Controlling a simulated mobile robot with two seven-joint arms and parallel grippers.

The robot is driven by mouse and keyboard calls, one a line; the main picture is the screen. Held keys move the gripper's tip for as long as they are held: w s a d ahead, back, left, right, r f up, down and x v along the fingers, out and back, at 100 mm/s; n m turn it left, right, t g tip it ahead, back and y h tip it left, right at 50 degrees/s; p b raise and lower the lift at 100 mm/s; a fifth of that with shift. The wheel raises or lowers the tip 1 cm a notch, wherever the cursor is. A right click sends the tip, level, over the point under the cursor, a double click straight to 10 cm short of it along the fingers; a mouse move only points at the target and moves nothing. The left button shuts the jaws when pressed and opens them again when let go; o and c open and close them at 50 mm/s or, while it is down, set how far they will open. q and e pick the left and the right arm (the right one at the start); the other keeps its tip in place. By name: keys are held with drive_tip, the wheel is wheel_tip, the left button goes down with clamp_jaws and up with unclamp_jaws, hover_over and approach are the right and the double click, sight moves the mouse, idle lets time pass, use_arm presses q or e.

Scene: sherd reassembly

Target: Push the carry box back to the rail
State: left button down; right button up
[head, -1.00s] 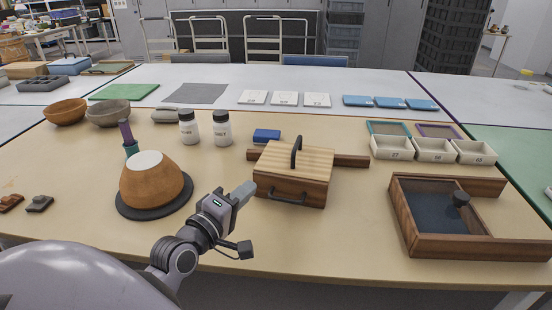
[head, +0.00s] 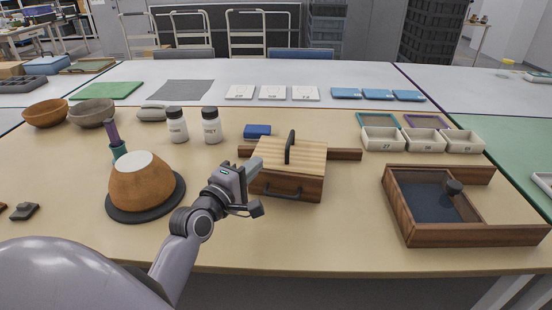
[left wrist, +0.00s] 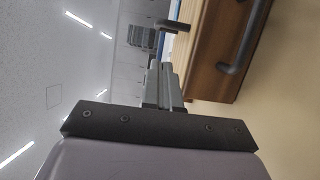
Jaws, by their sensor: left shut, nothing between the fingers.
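The carry box (head: 291,186) is a wooden box with a striped lid, a dark handle on top and a dark handle on its front face. It stands upright on the table against or just in front of a dark wooden rail (head: 345,154); I cannot tell whether they touch. My left gripper (head: 254,166) is shut and empty, its fingertips at the box's left side near the front corner. In the left wrist view the fingers (left wrist: 163,85) are together beside the box (left wrist: 217,45); contact is unclear. My right gripper is not in view.
A brown bowl (head: 140,182) on a dark round mat stands left of my arm.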

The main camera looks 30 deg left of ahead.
sight(296, 168)
use_arm(q)
drive_tip(key=w, duration=0.2)
drive_tip(key=w+d, duration=0.1)
drive_tip(key=w, duration=0.1)
drive_tip(key=w+d, duration=0.1)
drive_tip(key=shift+w+d, duration=0.15)
drive_tip(key=shift+w, duration=0.25)
drive_tip(key=shift+w+d+r+p, duration=0.1)
drive_tip(key=shift+w+d+p, duration=0.15)
drive_tip(key=shift+d+p, duration=0.05)
drive_tip(key=shift+w+d+r+p, duration=0.1)
drive_tip(key=shift+w+d+p, duration=0.55)
drive_tip(key=shift+w+p, duration=0.1)
drive_tip(key=shift+w+d, duration=0.5)
drive_tip(key=shift+w, duration=0.15)
drive_tip(key=shift+w+d+f, duration=0.2)
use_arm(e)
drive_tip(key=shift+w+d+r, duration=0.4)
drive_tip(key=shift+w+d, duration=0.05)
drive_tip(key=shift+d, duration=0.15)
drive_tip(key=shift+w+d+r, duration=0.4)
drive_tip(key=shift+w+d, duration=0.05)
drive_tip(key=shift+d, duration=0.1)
